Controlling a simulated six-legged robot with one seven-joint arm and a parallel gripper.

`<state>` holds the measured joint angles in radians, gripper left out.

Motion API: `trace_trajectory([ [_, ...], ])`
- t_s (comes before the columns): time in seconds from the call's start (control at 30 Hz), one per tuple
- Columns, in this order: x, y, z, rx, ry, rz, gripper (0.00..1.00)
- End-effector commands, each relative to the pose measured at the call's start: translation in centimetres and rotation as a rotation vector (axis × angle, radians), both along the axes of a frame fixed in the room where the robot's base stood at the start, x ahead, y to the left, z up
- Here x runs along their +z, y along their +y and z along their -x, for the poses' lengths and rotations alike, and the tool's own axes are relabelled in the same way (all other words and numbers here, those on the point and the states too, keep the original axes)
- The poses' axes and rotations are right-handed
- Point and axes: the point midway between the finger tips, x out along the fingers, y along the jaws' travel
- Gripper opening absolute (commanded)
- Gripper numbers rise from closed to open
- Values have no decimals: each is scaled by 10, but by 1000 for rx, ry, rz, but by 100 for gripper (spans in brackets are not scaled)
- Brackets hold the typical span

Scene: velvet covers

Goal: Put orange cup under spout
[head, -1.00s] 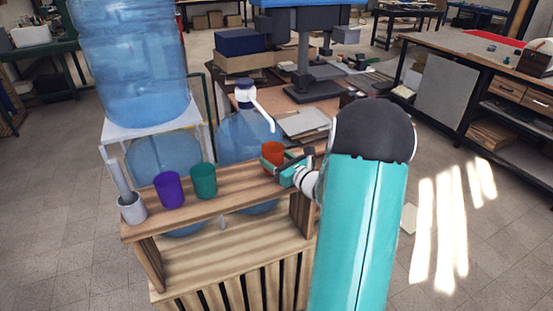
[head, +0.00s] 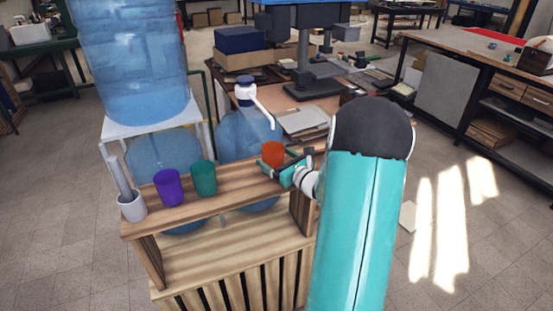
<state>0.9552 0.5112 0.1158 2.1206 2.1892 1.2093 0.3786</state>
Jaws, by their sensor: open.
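The orange cup (head: 272,153) stands upright at the right end of the wooden shelf (head: 235,201). The white spout (head: 264,109) of the pump (head: 245,93) comes down from a blue water bottle, and its tip appears just above the cup in the picture. My gripper (head: 272,168) is open at the cup's near right side, its fingers around or beside the cup's lower part. I cannot tell whether they touch it.
A purple cup (head: 168,187) and a green cup (head: 203,178) stand left on the shelf. A grey holder (head: 131,207) is at the left end. A large water bottle (head: 132,60) stands on a white stand behind. Shelf space between green and orange cups is clear.

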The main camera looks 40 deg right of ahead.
Motion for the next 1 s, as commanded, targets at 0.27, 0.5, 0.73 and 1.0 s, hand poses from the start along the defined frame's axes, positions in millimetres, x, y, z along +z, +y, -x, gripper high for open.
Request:
trace_trajectory([
  [0.27,0,-1,17,-2,1,1,87],
  [0.5,0,-2,67,-3,1,1,87],
  [0.73,0,-2,115,-3,1,-1,87],
  [1.0,0,-2,138,0,-1,0,87],
])
